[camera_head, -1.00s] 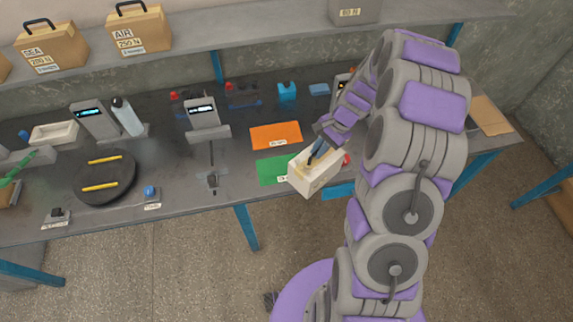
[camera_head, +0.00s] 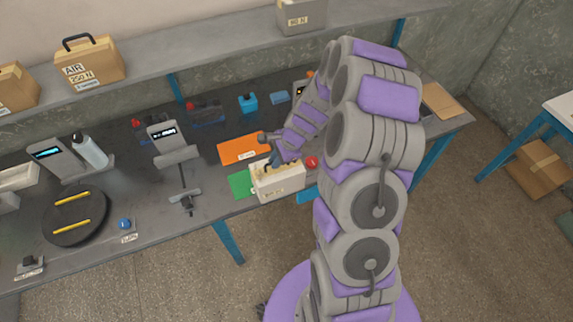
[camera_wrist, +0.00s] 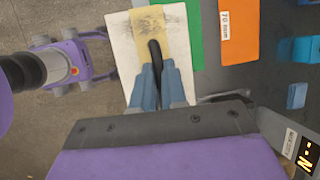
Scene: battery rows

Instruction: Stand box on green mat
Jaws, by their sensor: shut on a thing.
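A cream box (camera_head: 279,183) with a tan strip and a dark handle is held by my gripper (camera_head: 271,163) at the front edge of the bench. In the wrist view the box (camera_wrist: 122,50) lies below my gripper (camera_wrist: 160,65), whose blue fingers are shut on the dark handle. The green mat (camera_head: 240,184) shows to the left of the box, and the box hides part of it. The mat also shows in the wrist view (camera_wrist: 188,50), beside the box. I cannot tell whether the box touches the mat or the bench.
An orange mat (camera_head: 240,149) lies behind the green mat. A red button (camera_head: 311,162) is right of the box. A grey device with a display (camera_head: 170,143) stands to the left. A black turntable (camera_head: 75,215) with yellow bars is further left.

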